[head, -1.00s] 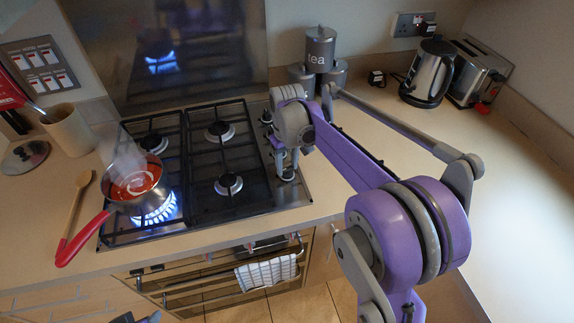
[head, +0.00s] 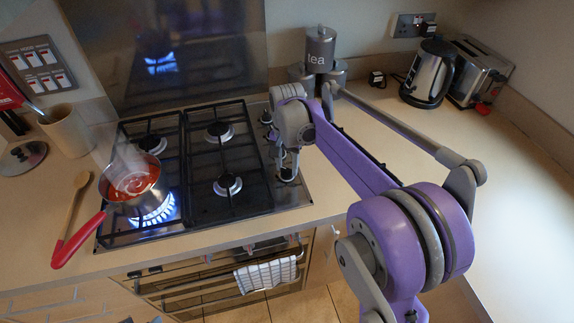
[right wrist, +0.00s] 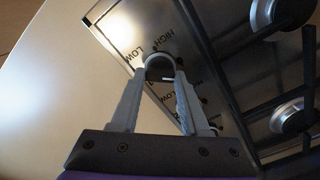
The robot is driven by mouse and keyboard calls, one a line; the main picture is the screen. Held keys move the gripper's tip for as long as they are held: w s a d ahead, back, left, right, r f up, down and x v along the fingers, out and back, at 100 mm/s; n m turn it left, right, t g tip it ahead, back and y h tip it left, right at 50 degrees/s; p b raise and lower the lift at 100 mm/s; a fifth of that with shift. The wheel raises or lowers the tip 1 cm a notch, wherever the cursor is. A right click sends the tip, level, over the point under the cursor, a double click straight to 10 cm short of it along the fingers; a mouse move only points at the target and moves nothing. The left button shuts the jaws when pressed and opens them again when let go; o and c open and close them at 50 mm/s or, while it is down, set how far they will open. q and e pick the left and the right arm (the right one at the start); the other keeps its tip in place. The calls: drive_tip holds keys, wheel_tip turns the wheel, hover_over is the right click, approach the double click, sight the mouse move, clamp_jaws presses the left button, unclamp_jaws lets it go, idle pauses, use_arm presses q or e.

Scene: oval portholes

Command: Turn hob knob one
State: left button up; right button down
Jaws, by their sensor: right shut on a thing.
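The hob (head: 228,205) has a column of knobs along its right edge. My right gripper (head: 287,168) points down over the front end of this column. In the right wrist view its fingers (right wrist: 160,70) are closed around a grey round hob knob (right wrist: 160,64), with HIGH and LOW marks on the steel panel beside it. In the head view this knob (head: 287,174) is partly hidden by the fingers. My left gripper is not in view.
A steaming pan (head: 133,188) of red food sits over a lit front-left burner, its red handle (head: 78,243) reaching past the front edge. A tea canister (head: 320,50) stands behind my right arm. A kettle (head: 427,75) and toaster (head: 478,72) stand at the back right.

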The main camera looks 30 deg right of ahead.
sight(287, 169)
drive_tip(key=m, duration=0.5)
drive_tip(key=shift+m, duration=2.5)
drive_tip(key=shift+c, duration=1.9)
unclamp_jaws()
wheel_tip(287, 169, up, 11)
drive_tip(key=shift+a+f, duration=0.1)
